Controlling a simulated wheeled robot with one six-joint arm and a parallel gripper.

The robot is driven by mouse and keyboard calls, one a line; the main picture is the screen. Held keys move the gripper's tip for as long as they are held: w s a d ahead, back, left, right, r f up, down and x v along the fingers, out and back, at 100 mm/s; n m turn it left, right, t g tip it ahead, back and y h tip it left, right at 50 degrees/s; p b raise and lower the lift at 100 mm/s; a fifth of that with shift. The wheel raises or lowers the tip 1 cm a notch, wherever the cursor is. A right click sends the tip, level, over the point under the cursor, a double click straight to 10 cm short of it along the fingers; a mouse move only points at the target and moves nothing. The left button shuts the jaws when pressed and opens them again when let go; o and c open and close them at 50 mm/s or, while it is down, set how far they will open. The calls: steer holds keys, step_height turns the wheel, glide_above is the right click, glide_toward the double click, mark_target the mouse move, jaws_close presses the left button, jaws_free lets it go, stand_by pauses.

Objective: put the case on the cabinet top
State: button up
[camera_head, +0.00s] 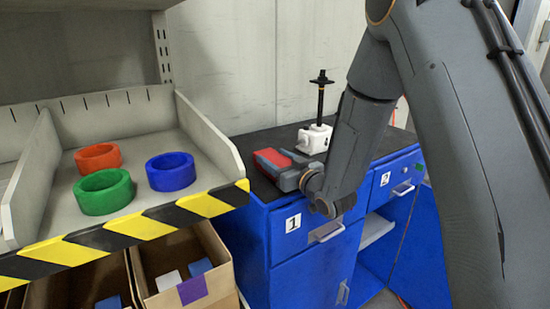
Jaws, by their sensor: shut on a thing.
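The case (271,160), red with dark grey parts, is at the front left of the black cabinet top (255,140). It is low over the top or resting on it; I cannot tell which. My gripper (287,174) comes in from the right and is shut on the case. Its fingers are mostly hidden by the case and my wrist. The blue cabinet (285,262) has a drawer labelled 1 below the case.
A white screw jack (313,138) with a black upright screw stands behind the case. At left, a shelf (60,160) with a striped edge holds orange (98,157), green (104,192) and blue (171,171) rings. Cardboard boxes (200,245) sit below. The back left of the top is clear.

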steer(key=o, duration=1.4)
steer(key=b+v, duration=0.3)
steer(key=v, duration=0.8)
steer(key=shift+s+d+b, duration=0.15)
steer(key=shift+d+b, duration=0.05)
steer(key=shift+b, duration=0.1)
steer(key=shift+s+d, duration=0.1)
steer(key=shift+s, duration=0.15)
